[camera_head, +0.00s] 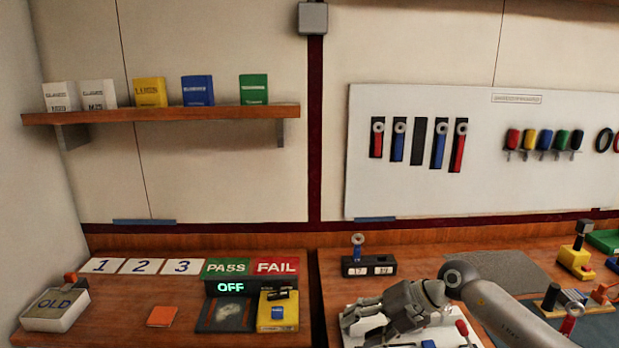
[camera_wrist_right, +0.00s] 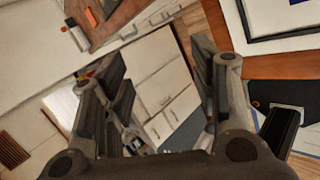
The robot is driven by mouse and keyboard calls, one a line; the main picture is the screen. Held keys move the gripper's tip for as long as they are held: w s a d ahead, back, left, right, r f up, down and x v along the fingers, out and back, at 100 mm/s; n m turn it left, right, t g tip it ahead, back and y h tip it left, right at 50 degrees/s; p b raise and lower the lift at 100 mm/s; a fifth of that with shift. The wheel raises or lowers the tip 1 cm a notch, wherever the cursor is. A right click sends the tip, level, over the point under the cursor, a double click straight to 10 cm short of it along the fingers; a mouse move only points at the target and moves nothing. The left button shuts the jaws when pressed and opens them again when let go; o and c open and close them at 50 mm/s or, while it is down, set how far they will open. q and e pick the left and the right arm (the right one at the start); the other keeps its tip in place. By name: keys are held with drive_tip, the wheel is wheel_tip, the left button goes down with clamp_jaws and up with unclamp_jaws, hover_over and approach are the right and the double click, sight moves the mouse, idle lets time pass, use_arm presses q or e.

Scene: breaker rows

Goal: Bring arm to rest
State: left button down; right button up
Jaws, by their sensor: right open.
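My right arm (camera_head: 500,305) comes in from the lower right of the head view. Its gripper (camera_head: 368,318) is above the front of the right-hand worktop, over a white panel (camera_head: 350,316) that it partly hides. In the right wrist view the gripper (camera_wrist_right: 160,75) has its two fingers spread wide with nothing between them. Cabinet fronts (camera_wrist_right: 165,90) show beyond the gap. I cannot tell how high the gripper is above the panel. My left gripper is not in view.
A black block with a ringed tag (camera_head: 358,243) stands behind the gripper. A red-handled lever (camera_head: 462,329) is close to its right. The left worktop holds an OLD bin (camera_head: 55,310), an orange square (camera_head: 162,316) and a yellow device (camera_head: 277,312). Tools hang on the white board (camera_head: 380,195).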

drive_tip(key=s+a+r+t+y, duration=0.25)
drive_tip(key=a+y, duration=0.25)
drive_tip(key=a, duration=0.4)
wheel_tip(320, 180, up, 9)
drive_tip(key=m+t+y, duration=0.2)
drive_tip(key=m+t, duration=0.7)
drive_tip(key=s+d+f+m+t+h, duration=0.35)
drive_tip(key=d+f+m+h, duration=0.55)
drive_tip(key=d+m+h, duration=0.6)
drive_tip(key=s+d+f+m+g+h, duration=0.25)
drive_tip(key=s+f+m+g, duration=0.45)
drive_tip(key=s+f, duration=0.65)
drive_tip(key=s+f+g+y, duration=0.1)
drive_tip(key=s+f+g, duration=0.25)
drive_tip(key=s, duration=0.45)
drive_tip(key=s+f+g+y, duration=0.1)
drive_tip(key=s+f+g, duration=0.1)
drive_tip(key=s+g, duration=0.35)
wheel_tip(320, 180, down, 24)
drive_tip(key=s+t, duration=0.1)
drive_tip(key=s, duration=0.1)
drive_tip(key=s+d+f, duration=0.2)
drive_tip(key=s+f, duration=0.6)
drive_tip(key=f, duration=0.1)
drive_tip(key=s+d+f+n+g, duration=0.1)
drive_tip(key=s+f, duration=0.8)
drive_tip(key=shift+s+d+f+b, duration=0.2)
drive_tip(key=shift+d+f+b, duration=0.1)
drive_tip(key=shift+d, duration=0.05)
